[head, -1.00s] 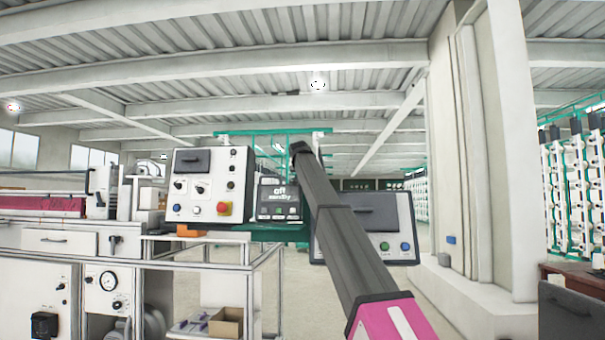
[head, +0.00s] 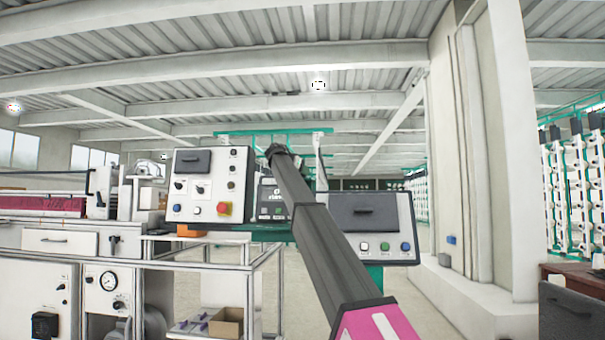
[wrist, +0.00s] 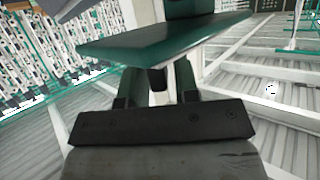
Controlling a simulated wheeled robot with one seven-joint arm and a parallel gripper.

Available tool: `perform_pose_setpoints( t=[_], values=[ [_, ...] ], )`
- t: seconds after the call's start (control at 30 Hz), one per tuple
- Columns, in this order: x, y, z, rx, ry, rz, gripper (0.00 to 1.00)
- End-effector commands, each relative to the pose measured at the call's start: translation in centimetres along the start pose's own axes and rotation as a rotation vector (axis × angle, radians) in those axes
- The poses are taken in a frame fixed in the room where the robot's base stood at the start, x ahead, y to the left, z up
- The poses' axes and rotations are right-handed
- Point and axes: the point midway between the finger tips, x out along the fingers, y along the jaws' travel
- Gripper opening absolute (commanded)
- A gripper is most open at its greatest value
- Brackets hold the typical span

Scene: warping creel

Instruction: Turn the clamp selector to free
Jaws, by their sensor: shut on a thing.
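In the wrist view my gripper (wrist: 158,82) has its two dark fingers on either side of a small black knob-like piece (wrist: 157,79), and it is shut on that piece. The piece sits at the near edge of a dark green plate (wrist: 150,38). I cannot tell for sure that it is the clamp selector, and no marking on it can be read. In the head view my arm hides the gripper and what it holds.
A small display box (head: 268,188) stands partly behind my arm. A grey panel (head: 385,215) with several coloured buttons is at right. Metal rails (head: 205,264) run in front of the left machine. A white pillar (head: 475,150) stands further right.

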Motion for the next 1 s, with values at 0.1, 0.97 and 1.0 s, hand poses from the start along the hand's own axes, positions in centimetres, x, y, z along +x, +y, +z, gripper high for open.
perform_pose_setpoints(
  t=[0.1,0.97,1.0],
  values=[
    [0.02,0.05,0.31,0.005,-0.007,0.019,0.05],
    [-0.24,0.03,0.17,0.008,-0.004,0.024,0.40],
    [-0.43,0.02,0.17,0.008,-0.004,0.024,0.40]
  ],
)
